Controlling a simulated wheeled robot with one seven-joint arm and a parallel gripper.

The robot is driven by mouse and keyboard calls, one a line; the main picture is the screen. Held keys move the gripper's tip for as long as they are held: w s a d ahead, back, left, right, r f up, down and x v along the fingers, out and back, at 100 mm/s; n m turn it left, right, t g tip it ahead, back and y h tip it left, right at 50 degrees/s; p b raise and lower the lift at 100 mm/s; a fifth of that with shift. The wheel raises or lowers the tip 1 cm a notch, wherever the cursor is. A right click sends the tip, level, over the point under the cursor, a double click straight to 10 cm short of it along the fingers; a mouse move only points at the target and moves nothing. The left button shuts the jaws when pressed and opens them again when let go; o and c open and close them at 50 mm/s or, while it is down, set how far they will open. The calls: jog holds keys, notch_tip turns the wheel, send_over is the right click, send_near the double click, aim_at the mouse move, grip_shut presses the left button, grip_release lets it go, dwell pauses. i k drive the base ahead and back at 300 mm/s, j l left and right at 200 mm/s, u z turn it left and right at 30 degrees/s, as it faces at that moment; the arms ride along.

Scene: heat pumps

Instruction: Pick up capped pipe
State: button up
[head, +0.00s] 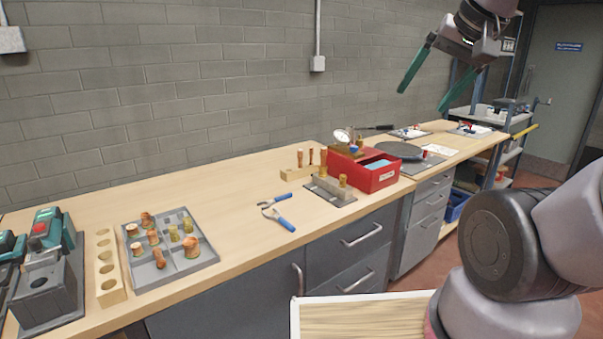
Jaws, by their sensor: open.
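My gripper (422,100) is open and empty at the upper right. Its two green fingers are spread and point down, high above the far part of the bench. Slim copper pipes (311,157) stand in a wooden block, beside a taller brass-coloured pipe (323,163). A short brass-coloured piece (342,181) stands in a grey holder (322,190) in front of them. I cannot tell which piece is the capped pipe.
Blue-handled pliers (284,224) lie mid-bench, with bare wood around them. A red box (380,178) stands right of the holder, near a dark round plate (399,151). A wooden block with holes (104,270) and green machines (58,239) stand at left.

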aim_at(323, 153)
jog(key=i+l+u, duration=0.2)
jog(key=i+l, duration=0.2)
jog(key=l, duration=0.2)
jog(key=i+l+u, duration=0.2)
jog(key=i+l, duration=0.2)
jog(key=l, duration=0.25)
jog(key=i+l+u, duration=0.1)
jog(key=l, duration=0.25)
jog(key=i+l+u, duration=0.1)
jog(key=l, duration=0.25)
jog(key=i, duration=0.1)
